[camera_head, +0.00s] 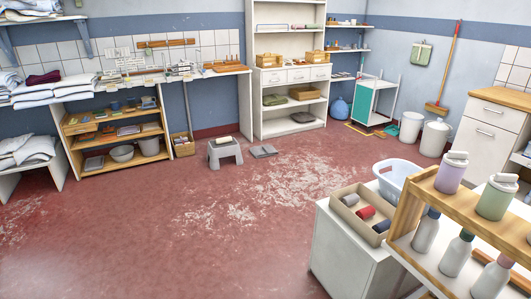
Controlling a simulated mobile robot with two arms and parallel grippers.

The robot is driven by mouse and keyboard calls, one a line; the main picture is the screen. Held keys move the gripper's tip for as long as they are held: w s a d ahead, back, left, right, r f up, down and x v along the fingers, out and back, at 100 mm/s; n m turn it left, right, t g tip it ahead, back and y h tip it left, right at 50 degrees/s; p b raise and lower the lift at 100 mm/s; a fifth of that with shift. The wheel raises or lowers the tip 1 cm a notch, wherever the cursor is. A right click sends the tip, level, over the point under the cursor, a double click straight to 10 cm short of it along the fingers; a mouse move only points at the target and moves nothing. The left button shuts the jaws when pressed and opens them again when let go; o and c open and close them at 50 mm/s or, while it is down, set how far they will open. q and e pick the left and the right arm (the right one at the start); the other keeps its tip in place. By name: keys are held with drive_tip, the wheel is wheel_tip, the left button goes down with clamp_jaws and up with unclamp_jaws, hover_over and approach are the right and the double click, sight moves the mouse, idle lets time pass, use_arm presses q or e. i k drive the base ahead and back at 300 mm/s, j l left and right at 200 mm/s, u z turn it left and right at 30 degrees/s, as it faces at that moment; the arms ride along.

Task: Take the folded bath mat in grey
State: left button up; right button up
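A flat, dark grey folded item (263,151), which looks like the folded bath mat, lies on the red floor just right of a small grey step stool (225,153). It is small in the view, so its material is hard to tell. A grey-green folded cloth (275,100) lies on a lower shelf of the white shelf unit behind it. Neither of my grippers shows in the head view.
The red floor (130,225) is open in the middle, with pale worn patches. A white cabinet (345,250) and a wooden bottle rack (460,200) stand at front right. A wooden shelf (85,153) stands at left, and white bins (411,127) at back right.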

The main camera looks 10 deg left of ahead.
sight(264, 150)
drive_tip(key=i+u, duration=0.2)
drive_tip(key=i, duration=0.45)
drive_tip(key=i+l+u, duration=0.2)
drive_tip(key=i, duration=0.45)
drive_tip(key=i+j+u, duration=0.2)
drive_tip(key=i, duration=0.95)
drive_tip(key=i+j+u, duration=0.25)
drive_tip(key=i, duration=0.9)
drive_tip(key=i+l+z, duration=0.35)
drive_tip(key=i+z, duration=0.15)
drive_tip(key=i, duration=0.3)
drive_tip(key=i+z, duration=0.45)
drive_tip(key=i, duration=0.35)
drive_tip(key=i+j+z, duration=0.3)
drive_tip(key=i+z, duration=0.2)
drive_tip(key=i, duration=0.3)
drive_tip(key=i+j+z, duration=0.1)
drive_tip(key=i+z, duration=0.25)
drive_tip(key=i, duration=0.8)
drive_tip(key=i+l+u, duration=0.1)
drive_tip(key=i+u, duration=0.3)
drive_tip(key=i+l+u, duration=0.2)
drive_tip(key=i+u, duration=0.2)
